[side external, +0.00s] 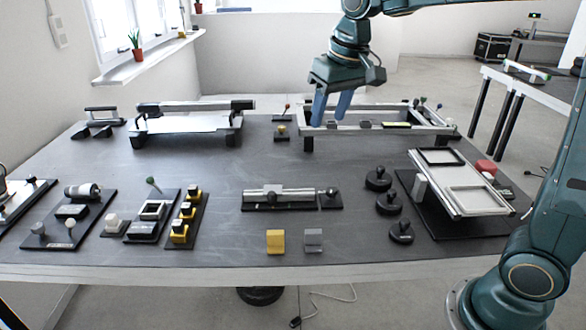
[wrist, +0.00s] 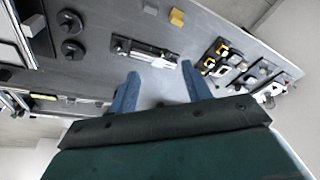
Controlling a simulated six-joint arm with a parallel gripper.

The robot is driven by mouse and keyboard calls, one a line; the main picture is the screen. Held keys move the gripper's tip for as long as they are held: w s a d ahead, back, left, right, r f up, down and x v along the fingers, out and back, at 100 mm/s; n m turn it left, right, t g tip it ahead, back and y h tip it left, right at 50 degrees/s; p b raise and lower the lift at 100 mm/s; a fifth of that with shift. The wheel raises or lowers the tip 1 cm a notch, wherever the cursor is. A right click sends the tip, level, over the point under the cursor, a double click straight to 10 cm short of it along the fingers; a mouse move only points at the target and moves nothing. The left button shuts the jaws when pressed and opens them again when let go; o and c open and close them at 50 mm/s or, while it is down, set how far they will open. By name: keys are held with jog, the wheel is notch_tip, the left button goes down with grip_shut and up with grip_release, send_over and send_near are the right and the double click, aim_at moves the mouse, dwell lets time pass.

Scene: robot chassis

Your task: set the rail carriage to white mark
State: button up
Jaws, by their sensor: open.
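A low rail-like device (side external: 285,197) with a silver bar on a dark base lies in the middle of the table; it also shows in the wrist view (wrist: 145,53). A dark knob (side external: 332,193) stands at its right end in the side view. I cannot tell for sure which part is the rail carriage, and no white mark can be made out at this size. My gripper (side external: 330,122) is open and empty, with blue fingers pointing down, above the back of the table. In the wrist view, the device lies beyond the open fingertips (wrist: 160,70), apart from them.
A long frame (side external: 435,133) stands behind at the right, close to my gripper in the picture. Black round knobs (side external: 388,203) and a tilted panel (side external: 470,200) are right. Yellow (side external: 276,241) and grey (side external: 313,239) blocks stand in front. Yellow-topped switches (side external: 180,232) are left.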

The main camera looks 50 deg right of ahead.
jog(key=w+f+g, duration=0.1)
jog(key=w+f, duration=0.5)
jog(key=w, duration=0.5)
jog(key=m+g, duration=0.2)
send_over(271, 192)
notch_tip(271, 192, down, 11)
jog(key=shift+s, duration=0.15)
jog(key=shift+f, duration=0.15)
jog(key=shift+f, duration=6.8)
grip_shut()
